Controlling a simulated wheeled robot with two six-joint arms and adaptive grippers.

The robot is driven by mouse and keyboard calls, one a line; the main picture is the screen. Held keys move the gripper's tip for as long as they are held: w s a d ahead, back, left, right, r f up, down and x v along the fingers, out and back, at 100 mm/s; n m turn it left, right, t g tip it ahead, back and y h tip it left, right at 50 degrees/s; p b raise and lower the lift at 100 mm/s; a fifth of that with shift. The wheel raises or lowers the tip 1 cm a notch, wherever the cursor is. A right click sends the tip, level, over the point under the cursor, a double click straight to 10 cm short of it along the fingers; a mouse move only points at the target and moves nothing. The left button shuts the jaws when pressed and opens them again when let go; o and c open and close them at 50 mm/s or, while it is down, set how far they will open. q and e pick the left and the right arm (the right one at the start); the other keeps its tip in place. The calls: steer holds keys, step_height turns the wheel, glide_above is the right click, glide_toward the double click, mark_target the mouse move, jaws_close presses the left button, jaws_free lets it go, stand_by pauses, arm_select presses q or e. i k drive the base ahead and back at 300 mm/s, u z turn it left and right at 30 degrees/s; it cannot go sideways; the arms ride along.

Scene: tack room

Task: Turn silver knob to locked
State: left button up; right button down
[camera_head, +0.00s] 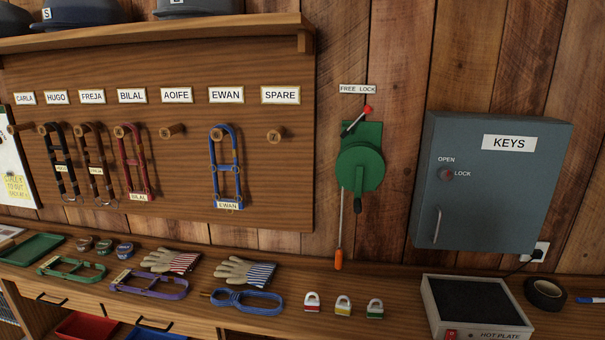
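The silver knob (446,174) is a small round knob on the front of the grey key cabinet (480,215), with some red on it. The word OPEN is above it and LOCK is to its right. The knob is too small to tell which word it points at. The cabinet door looks shut; its handle (437,226) is below the knob, and a KEYS label (509,142) is above right. Neither of my grippers is in view.
A green winch (360,168) with a red-tipped lever hangs left of the cabinet under a FREE LOCK label. Below the cabinet, a hot plate (476,308) and black tape roll (545,293) stand on the bench. Padlocks (343,306) and gloves (245,272) lie further left.

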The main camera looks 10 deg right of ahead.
mark_target(445, 174)
steer(key=z, duration=1.45)
